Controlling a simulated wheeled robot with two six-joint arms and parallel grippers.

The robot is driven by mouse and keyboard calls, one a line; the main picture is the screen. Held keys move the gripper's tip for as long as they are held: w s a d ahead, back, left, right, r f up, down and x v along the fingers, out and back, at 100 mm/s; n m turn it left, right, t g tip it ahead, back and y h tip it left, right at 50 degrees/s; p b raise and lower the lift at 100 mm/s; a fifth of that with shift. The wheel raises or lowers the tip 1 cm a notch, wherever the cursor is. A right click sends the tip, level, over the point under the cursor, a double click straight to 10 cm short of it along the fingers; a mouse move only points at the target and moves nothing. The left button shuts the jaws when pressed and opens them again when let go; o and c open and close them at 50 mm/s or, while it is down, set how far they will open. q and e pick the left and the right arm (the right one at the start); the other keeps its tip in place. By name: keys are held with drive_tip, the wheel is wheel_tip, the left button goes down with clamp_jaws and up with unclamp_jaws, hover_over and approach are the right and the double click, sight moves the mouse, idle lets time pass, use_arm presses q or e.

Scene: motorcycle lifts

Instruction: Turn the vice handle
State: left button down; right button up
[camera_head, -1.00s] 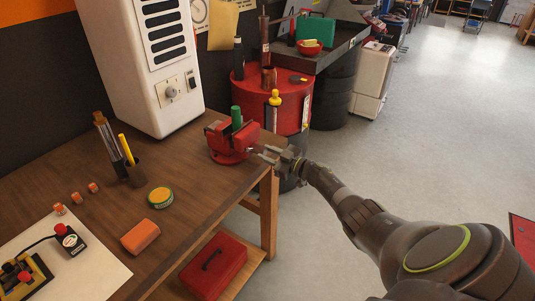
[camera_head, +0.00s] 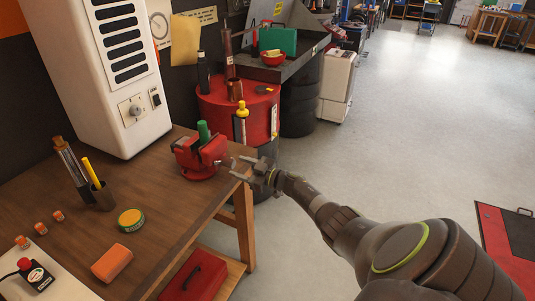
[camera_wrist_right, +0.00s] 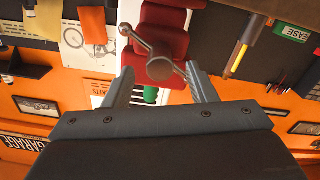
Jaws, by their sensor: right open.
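The red vice (camera_head: 200,156) is at the right end of the wooden workbench, with a green cylinder (camera_head: 203,131) upright at its jaws. Its metal handle (camera_wrist_right: 152,52) shows in the right wrist view as a slanted bar with ball ends, crossing a round screw head (camera_wrist_right: 159,69). My right gripper (camera_head: 240,168) points at the handle from the right. In the right wrist view its two fingers (camera_wrist_right: 162,85) are open, one on each side of the screw head. I cannot tell whether they touch the bar. My left gripper is not in view.
The workbench (camera_head: 165,205) holds an orange block (camera_head: 111,262), a green-and-yellow tin (camera_head: 131,219), a pen cup (camera_head: 104,196) and a white heater-like box (camera_head: 122,75). A red drum (camera_head: 262,114) stands behind the vice.

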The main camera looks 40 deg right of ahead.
use_arm(q)
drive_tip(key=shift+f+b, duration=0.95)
drive_tip(key=shift+b, duration=0.1)
use_arm(e)
drive_tip(key=v, duration=1.7)
drive_tip(key=shift+f, duration=0.1)
